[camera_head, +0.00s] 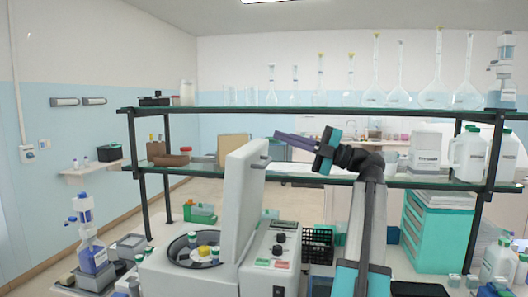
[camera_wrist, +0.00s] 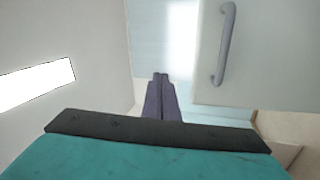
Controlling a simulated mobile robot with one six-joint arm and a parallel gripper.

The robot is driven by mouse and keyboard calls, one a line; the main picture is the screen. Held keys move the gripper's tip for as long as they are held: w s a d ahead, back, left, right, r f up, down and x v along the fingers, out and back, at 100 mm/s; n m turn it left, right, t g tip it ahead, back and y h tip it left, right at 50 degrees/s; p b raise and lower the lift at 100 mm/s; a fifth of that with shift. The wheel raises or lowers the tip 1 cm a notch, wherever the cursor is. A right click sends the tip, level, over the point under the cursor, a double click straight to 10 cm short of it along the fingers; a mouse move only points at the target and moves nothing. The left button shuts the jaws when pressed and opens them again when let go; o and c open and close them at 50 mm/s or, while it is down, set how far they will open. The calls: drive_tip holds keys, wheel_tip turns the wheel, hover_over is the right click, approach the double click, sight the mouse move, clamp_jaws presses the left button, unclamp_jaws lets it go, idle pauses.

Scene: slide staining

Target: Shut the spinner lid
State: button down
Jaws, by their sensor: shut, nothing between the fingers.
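The spinner (camera_head: 185,272) is a grey-white benchtop machine at the lower middle of the head view. Its lid (camera_head: 244,200) stands raised, tilted a little to the right, with a small grey handle (camera_head: 261,160) near its top. The round dark bowl (camera_head: 178,250) is uncovered and holds several small capped vials. My gripper (camera_head: 278,136) is shut and empty, just right of and above the lid's top edge, pointing left. In the wrist view my closed fingers (camera_wrist: 160,78) point away from me, and a pale panel with a grey bar handle (camera_wrist: 222,45), which looks like the lid, is at right.
A control panel (camera_head: 270,258) with knobs is right of the bowl. A two-tier glass shelf (camera_head: 300,110) with flasks spans behind the machine. A black rack (camera_head: 317,243) stands right of the machine. A blue bottle (camera_head: 92,255) is at left.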

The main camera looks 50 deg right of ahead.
drive_tip(key=s+d+f+n+g+p, duration=0.1)
drive_tip(key=s+d+f+n+g, duration=0.1)
drive_tip(key=s+d+f, duration=0.2)
drive_tip(key=s+f, duration=0.3)
drive_tip(key=shift+d+h, duration=0.3)
drive_tip(key=shift+h, duration=0.1)
drive_tip(key=shift+w+a+r, duration=0.1)
drive_tip(key=p, duration=0.5)
approach(253, 154)
drive_tip(key=x, duration=0.4)
drive_tip(key=shift+w+r, duration=0.1)
drive_tip(key=shift+w, duration=0.35)
drive_tip(key=shift+p+x, duration=0.35)
drive_tip(key=shift+x, duration=0.45)
